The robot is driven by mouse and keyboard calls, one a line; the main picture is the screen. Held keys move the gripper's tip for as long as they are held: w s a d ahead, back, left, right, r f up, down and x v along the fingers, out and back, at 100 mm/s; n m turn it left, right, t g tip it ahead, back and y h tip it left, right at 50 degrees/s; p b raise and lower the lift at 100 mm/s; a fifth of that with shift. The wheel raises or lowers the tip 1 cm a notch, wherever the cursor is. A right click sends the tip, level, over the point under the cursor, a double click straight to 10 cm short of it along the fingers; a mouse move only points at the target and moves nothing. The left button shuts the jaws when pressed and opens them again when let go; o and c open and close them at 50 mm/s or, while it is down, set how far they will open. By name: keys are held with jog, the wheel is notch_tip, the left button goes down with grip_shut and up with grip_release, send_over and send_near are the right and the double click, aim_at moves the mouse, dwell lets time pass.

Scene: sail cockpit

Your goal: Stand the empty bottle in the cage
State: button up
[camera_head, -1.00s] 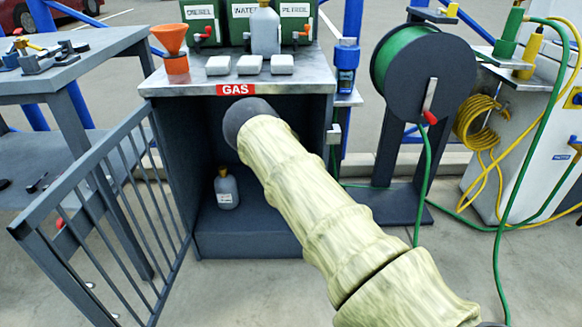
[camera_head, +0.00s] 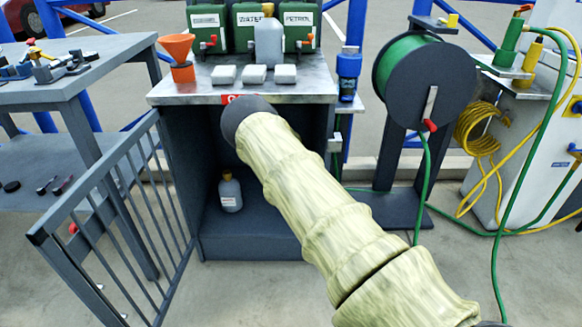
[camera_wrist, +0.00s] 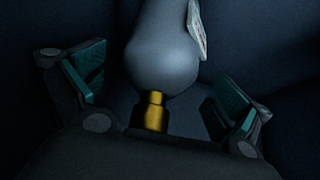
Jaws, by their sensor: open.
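The cage is the dark cabinet (camera_head: 255,247) under the counter, with a barred door (camera_head: 110,205) swung open to the left. A grey bottle with a yellowish cap (camera_head: 230,191) stands upright on the cage floor at the left. Another grey bottle (camera_head: 268,42) stands on the counter top. My arm reaches toward the cage opening and hides my gripper in the head view. In the wrist view my open gripper (camera_wrist: 160,105) has a grey bottle (camera_wrist: 160,50) with a brass neck and a white label just beyond its spread fingers.
A red GAS sign (camera_head: 228,99) on the counter edge is partly behind my arm. An orange funnel (camera_head: 177,52), several green cans (camera_head: 300,27) and white blocks (camera_head: 254,73) stand on the counter. A hose reel (camera_head: 425,80) stands at the right. Floor in front is clear.

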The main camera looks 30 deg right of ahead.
jog(key=shift+p+v, duration=1.65)
jog(key=shift+v, duration=0.4)
